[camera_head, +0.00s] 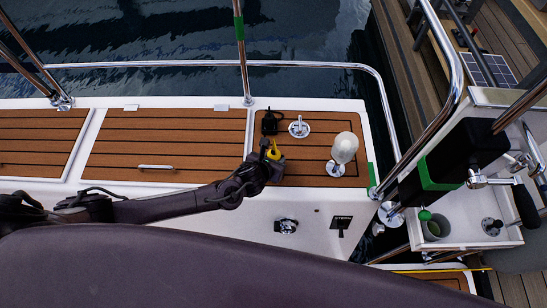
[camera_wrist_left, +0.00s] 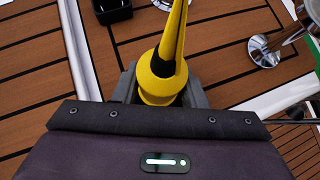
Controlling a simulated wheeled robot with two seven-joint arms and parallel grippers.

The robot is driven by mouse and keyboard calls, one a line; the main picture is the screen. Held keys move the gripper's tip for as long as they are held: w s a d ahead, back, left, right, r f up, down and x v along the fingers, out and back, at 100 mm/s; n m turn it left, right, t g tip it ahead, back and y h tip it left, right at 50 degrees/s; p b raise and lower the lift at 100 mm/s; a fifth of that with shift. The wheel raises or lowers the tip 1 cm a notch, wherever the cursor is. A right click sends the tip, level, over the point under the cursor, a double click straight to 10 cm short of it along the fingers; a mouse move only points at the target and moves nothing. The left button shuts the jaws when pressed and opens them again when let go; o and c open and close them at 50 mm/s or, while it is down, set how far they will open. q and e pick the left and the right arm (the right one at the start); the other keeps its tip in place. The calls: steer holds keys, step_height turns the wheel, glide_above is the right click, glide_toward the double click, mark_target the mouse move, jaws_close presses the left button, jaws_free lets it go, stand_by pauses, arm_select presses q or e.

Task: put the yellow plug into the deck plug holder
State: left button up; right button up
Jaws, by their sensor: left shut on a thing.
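My left gripper (camera_head: 268,158) is shut on the yellow plug (camera_head: 274,151) and holds it over the front part of the teak deck. In the left wrist view the plug (camera_wrist_left: 161,68) sits between the two fingers, with its narrow end pointing away from the wrist. A small black box-like fitting (camera_head: 269,123), which looks like the deck plug holder, stands just beyond the gripper. It also shows at the top left of the wrist view (camera_wrist_left: 112,11), apart from the plug. The right gripper is out of sight.
A chrome deck fitting (camera_head: 299,128) is right of the black fitting. A white-topped post on a chrome base (camera_head: 344,149) stands further right. A steel rail (camera_head: 310,66) runs behind the deck, with water beyond. The teak panel to the left (camera_head: 165,140) is mostly clear.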

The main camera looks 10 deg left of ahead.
arm_select(q)
steer(key=o, duration=1.5)
steer(key=v, duration=0.8)
